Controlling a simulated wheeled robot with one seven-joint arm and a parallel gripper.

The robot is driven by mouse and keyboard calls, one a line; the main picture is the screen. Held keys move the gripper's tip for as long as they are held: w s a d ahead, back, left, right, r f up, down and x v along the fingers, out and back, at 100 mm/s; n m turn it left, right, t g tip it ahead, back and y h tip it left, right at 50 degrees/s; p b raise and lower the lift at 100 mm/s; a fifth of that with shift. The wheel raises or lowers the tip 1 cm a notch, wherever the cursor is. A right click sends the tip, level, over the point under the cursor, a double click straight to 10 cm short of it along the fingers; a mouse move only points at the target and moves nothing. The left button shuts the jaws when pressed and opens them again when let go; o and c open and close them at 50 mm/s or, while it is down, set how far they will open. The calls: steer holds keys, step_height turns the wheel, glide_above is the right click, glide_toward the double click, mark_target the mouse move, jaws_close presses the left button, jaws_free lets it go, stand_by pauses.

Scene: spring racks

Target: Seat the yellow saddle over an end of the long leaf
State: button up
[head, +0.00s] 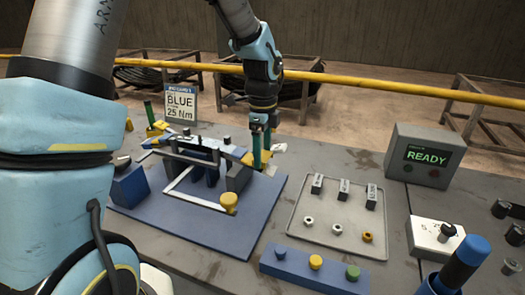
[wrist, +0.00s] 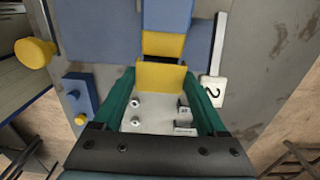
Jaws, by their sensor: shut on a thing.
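The yellow saddle (wrist: 160,77) sits between the two green fingers of my gripper (wrist: 160,88) in the wrist view, and the gripper is shut on it. In the head view my gripper (head: 257,150) points down at the right end of the fixture on the blue base plate (head: 245,228), with yellow (head: 235,153) showing beside the fingers. A second yellow surface (wrist: 162,44) lies just beyond the saddle in the wrist view, against blue parts. I cannot tell whether it belongs to the saddle. The long leaf is not clearly distinguishable, so contact with the saddle cannot be told.
A yellow knob (head: 228,201) stands on the base plate's front. A grey tray (head: 300,226) with small blocks and nuts lies to the right, behind a blue strip (head: 295,268) with coloured buttons. A sign (head: 181,105) reads BLUE 25 Nm. A box (head: 426,155) shows READY.

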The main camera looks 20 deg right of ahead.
steer(key=shift+f+b, duration=0.45)
steer(key=shift+f, duration=0.5)
stand_by(0.4)
steer(key=o, duration=1.4)
steer(key=shift+r, duration=0.1)
steer(key=shift+r+p, duration=3.15)
steer(key=shift+r, duration=0.35)
steer(key=shift+f, duration=0.1)
